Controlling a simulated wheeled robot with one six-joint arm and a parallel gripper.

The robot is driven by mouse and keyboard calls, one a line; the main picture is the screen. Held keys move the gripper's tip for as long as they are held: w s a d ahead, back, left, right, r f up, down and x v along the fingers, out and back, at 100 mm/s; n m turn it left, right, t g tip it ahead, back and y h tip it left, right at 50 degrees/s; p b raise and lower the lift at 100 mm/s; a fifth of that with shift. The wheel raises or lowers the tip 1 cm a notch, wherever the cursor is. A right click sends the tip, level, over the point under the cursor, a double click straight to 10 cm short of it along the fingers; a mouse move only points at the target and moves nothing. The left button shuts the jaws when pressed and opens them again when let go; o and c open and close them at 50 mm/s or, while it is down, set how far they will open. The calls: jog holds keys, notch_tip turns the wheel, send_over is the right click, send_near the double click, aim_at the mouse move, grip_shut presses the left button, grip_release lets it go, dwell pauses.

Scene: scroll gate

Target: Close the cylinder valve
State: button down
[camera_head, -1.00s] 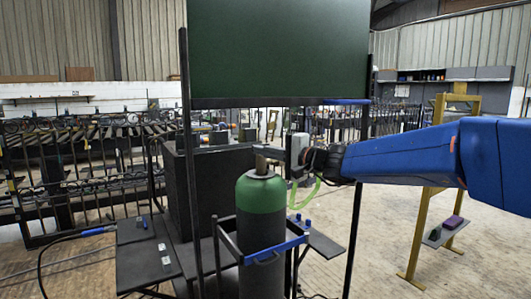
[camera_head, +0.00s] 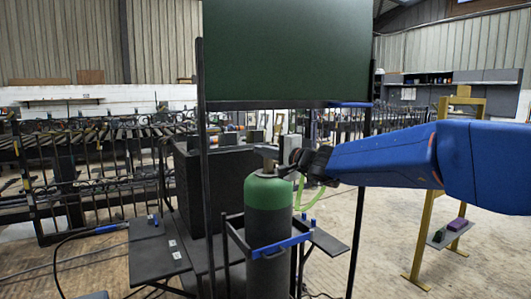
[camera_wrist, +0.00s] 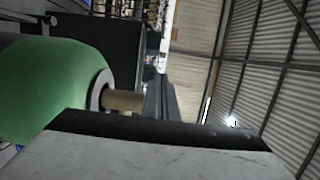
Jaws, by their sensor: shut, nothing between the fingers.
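The gas cylinder (camera_head: 267,225) stands upright in its stand, dark grey with a green shoulder; the green shoulder (camera_wrist: 50,85) fills the left of the wrist view. Its valve (camera_head: 265,170) is at the top, and a brass-coloured stem (camera_wrist: 124,100) shows in the wrist view, ending at a dark upright part. My gripper (camera_head: 275,152) is at valve height, just over and right of the cylinder top, reaching in from the right. It is shut and empty. Whether it touches the valve, I cannot tell, because the gripper partly covers it.
A blue-barred stand (camera_head: 281,247) surrounds the cylinder, and dark posts carry a large green panel (camera_head: 285,55) above. A dark side shelf (camera_head: 158,248) is at left. A yellow frame (camera_head: 432,200) stands at right. Open floor (camera_head: 380,235) lies between them.

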jog(key=shift+w+a, duration=0.25)
jog(key=shift+a, duration=0.25)
jog(key=shift+d, duration=0.15)
dwell(1.1)
